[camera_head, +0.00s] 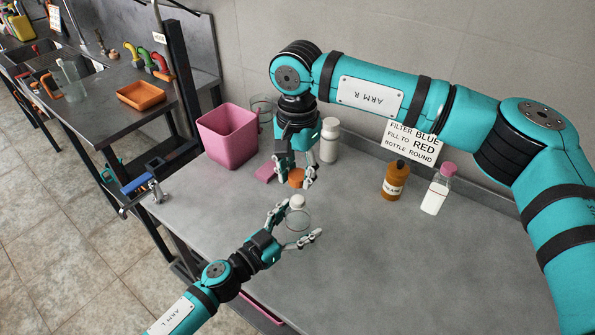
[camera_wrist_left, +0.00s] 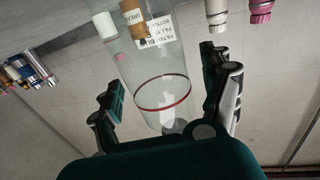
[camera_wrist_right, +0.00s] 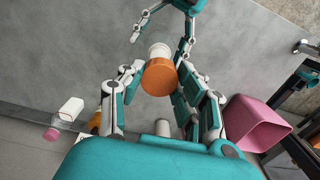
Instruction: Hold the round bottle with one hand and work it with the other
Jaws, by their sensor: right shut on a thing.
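The round bottle (camera_head: 299,218) is clear with a white top and stands upright on the grey worktop. In the left wrist view its clear wall (camera_wrist_left: 158,70) has a red ring and a dark ring. My left gripper (camera_head: 299,222) is open, with its fingers spread on either side of the bottle and a gap showing at one finger. My right gripper (camera_head: 297,180) points down above and behind the bottle, shut on an orange round piece (camera_head: 296,178). In the right wrist view the orange piece (camera_wrist_right: 158,76) partly covers the bottle's white top.
A pink bin (camera_head: 228,138), a flat pink piece (camera_head: 266,172) and a white bottle (camera_head: 329,140) stand near my right gripper. A brown bottle (camera_head: 395,182) and a pink-capped bottle (camera_head: 437,190) stand by the wall sign (camera_head: 412,143). The worktop's front right is clear.

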